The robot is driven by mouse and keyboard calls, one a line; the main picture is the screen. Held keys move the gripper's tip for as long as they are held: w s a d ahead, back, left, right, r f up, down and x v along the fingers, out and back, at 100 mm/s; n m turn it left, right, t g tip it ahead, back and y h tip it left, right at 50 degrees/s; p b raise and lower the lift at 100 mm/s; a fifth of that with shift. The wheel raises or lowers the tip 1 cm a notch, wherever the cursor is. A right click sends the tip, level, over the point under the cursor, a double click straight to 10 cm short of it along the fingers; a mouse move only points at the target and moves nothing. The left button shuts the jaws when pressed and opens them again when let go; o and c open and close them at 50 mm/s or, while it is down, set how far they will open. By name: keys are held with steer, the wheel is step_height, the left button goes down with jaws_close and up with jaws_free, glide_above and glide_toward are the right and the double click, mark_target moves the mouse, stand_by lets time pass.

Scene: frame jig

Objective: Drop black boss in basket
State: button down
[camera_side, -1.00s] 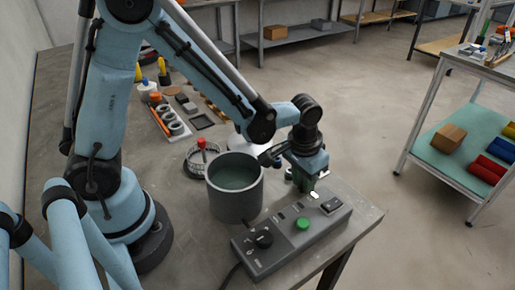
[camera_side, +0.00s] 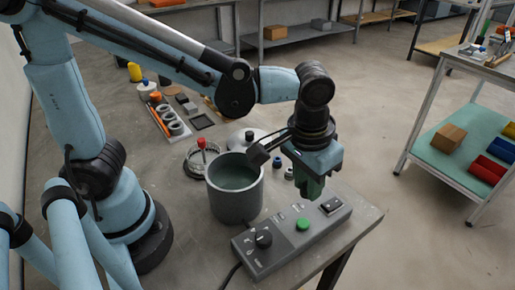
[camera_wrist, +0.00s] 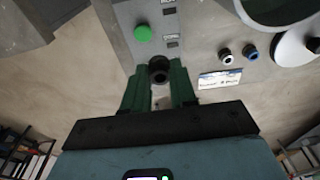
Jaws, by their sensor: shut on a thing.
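My gripper (camera_side: 308,188) hangs above the right end of the grey control box in the side view, with its green fingers pointing down. In the wrist view my gripper (camera_wrist: 159,90) is shut on the black boss (camera_wrist: 159,68), a small dark round piece between the fingertips. The fingers hide the boss in the side view. A round wire basket (camera_side: 190,168) with a red-topped post stands to the left of my gripper, behind a deep grey open-topped pot (camera_side: 236,205). My gripper is apart from both.
The control box (camera_side: 275,248) has a green button (camera_side: 303,224) and a black knob (camera_side: 263,239). A parts tray (camera_side: 168,120) is farther back. The table's right edge is close.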

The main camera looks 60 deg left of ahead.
steer(key=shift+s+d+r, duration=0.3)
steer(key=shift+s+d, duration=0.05)
steer(key=shift+s+r, duration=0.1)
steer(key=shift+r, duration=0.05)
steer(key=s+a+r+n+g+y, duration=0.1)
steer(key=s+a+n, duration=0.3)
steer(key=a+n, duration=0.7)
steer(key=s+a+r+n, duration=0.25)
steer(key=a+n, duration=0.45)
steer(key=a, duration=0.8)
steer(key=shift+s+f, duration=0.2)
steer(key=shift+f, duration=2.25)
steer(key=shift+s+f, duration=0.2)
steer(key=shift+f, duration=2.2)
steer(key=c, duration=0.8)
jaws_free()
steer(key=shift+o, duration=0.6)
